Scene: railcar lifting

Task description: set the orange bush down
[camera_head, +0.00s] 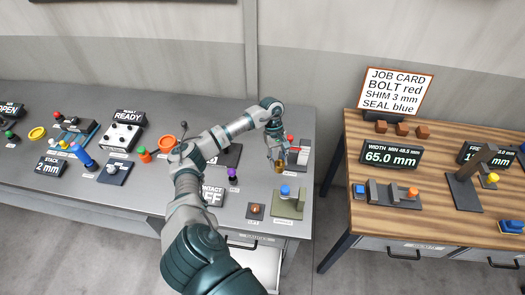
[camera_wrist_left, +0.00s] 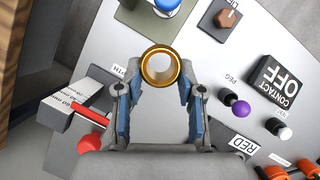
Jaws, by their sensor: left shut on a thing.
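My left gripper (camera_head: 280,158) is shut on a gold-orange bush (camera_head: 279,167) at the right end of the grey bench. In the left wrist view, the bush (camera_wrist_left: 160,66) is a short open ring, gripped between the tips of the blue-padded fingers (camera_wrist_left: 158,88). I look into its bore from above. The head view shows the bush low over the bench; I cannot tell whether its underside touches the top. My right gripper is not in view.
A white-and-grey gauge with a red lever (camera_wrist_left: 88,115) stands close beside the left gripper. A blue knob on a green-grey plate (camera_head: 286,191), a brown hex piece (camera_head: 256,209) and a purple knob (camera_head: 232,173) are nearby. A gap separates the grey bench (camera_head: 330,88) from the wooden table (camera_head: 352,150).

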